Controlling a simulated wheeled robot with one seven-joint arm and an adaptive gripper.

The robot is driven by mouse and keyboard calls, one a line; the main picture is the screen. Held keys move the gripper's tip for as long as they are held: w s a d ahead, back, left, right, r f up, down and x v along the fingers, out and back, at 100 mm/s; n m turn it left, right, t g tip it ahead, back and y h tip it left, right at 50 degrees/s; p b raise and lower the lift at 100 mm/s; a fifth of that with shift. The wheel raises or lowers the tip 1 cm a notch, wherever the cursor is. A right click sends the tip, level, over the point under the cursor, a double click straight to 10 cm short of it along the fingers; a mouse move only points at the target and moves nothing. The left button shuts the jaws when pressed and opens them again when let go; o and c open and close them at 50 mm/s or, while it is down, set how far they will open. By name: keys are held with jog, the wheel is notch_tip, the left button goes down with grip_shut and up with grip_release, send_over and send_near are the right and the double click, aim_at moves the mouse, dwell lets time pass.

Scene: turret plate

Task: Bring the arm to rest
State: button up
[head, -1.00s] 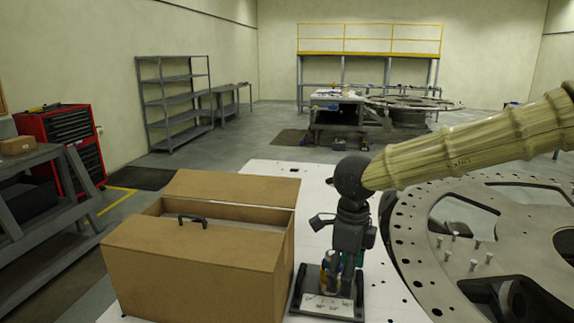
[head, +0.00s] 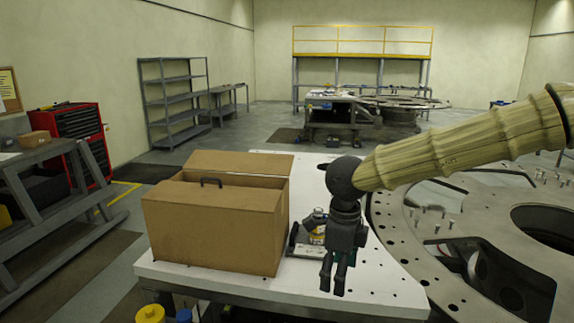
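My arm, in a ribbed tan sleeve, reaches in from the right in the head view. My gripper (head: 333,288) hangs pointing down at its end, in front of the white table (head: 370,283). Its two dark fingers show a narrow gap between them, with nothing seen held. It is to the right of the cardboard box (head: 212,230) and left of the big metal turret plate (head: 400,232), apart from the box.
A small tray (head: 308,251) with bottles stands behind my gripper, partly hidden. The box's flap is up, with a black handle at its top edge. A grey bench (head: 40,153) and red tool chest (head: 80,127) are at left. Shelves stand farther back.

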jog(key=s+d+f+n+t+h+b, duration=0.1)
jog(key=s+d+f+n, duration=0.15)
jog(key=f, duration=0.85)
jog(key=s+d+f+n+t+h+b, duration=0.15)
jog(key=d+f+n, duration=0.25)
jog(key=f, duration=0.8)
jog(key=s+d+f+n+t+h, duration=0.1)
jog(key=d+f+n+h, duration=0.2)
jog(key=f, duration=0.8)
jog(key=s+f+n+g+y, duration=0.1)
jog(key=s+f+n, duration=0.3)
jog(key=s, duration=0.5)
jog(key=s+d+f+n+g+y+b, duration=0.1)
jog(key=s+f+n+y, duration=0.1)
jog(key=s+f+n, duration=0.3)
jog(key=s+f+n+g+y+b, duration=0.1)
jog(key=s+f+n, duration=0.3)
jog(key=s+f, duration=0.4)
jog(key=s+y, duration=0.1)
jog(key=s, duration=0.4)
jog(key=shift+s+d+f, duration=0.25)
jog(key=shift+g+y, duration=0.25)
